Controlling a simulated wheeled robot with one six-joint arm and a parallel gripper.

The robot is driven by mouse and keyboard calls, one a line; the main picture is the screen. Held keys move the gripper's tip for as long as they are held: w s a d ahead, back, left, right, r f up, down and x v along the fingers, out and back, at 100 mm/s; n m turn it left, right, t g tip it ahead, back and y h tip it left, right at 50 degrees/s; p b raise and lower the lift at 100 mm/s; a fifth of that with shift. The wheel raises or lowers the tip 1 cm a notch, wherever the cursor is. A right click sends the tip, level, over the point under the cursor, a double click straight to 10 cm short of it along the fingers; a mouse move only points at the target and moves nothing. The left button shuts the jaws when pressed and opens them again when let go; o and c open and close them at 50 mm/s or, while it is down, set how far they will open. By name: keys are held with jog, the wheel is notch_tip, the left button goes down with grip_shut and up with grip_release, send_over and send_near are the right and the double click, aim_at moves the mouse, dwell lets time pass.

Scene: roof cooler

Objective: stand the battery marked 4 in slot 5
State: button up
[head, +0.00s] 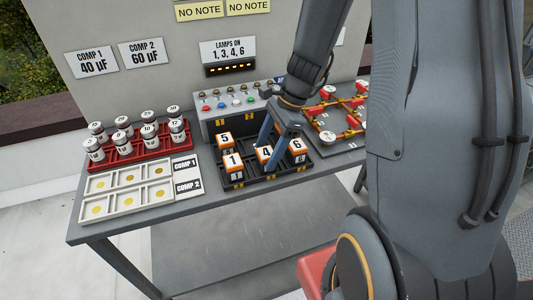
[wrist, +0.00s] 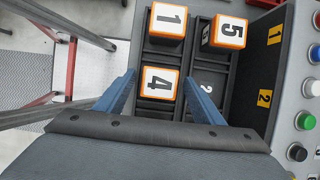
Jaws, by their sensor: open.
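The battery marked 4 (head: 264,153) is an orange and white block. It stands upright in the front middle compartment of the dark tray, between the batteries marked 1 and 6; it also shows in the wrist view (wrist: 159,82). The number of its compartment is hidden, so I cannot read which is slot 5. Behind it, the compartment marked 2 (wrist: 207,82) is empty. My gripper (head: 272,138) is over the tray at the battery marked 4. In the wrist view the blue fingers of my gripper (wrist: 160,76) are apart, one on each side of it; contact is not visible.
The battery marked 1 (head: 233,162) and the battery marked 5 (head: 224,140) stand at the tray's left, the battery marked 6 (head: 297,145) at its right. A button panel (head: 225,127) rises behind. A red capacitor rack (head: 126,160) and white tray (head: 112,208) are further left.

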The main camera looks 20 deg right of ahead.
jog(key=b+v, duration=0.1)
jog(key=v, duration=0.9)
jog(key=s+a+f+n+h, duration=0.2)
jog(key=s+n, duration=0.2)
jog(key=n, duration=0.5)
jog(key=s+a+f+n+t+h, duration=0.1)
jog(key=s+a+f+n+h, duration=0.1)
jog(key=s+n, duration=0.3)
jog(key=f+n, duration=0.1)
jog(key=n, duration=0.3)
jog(key=shift+s, duration=0.25)
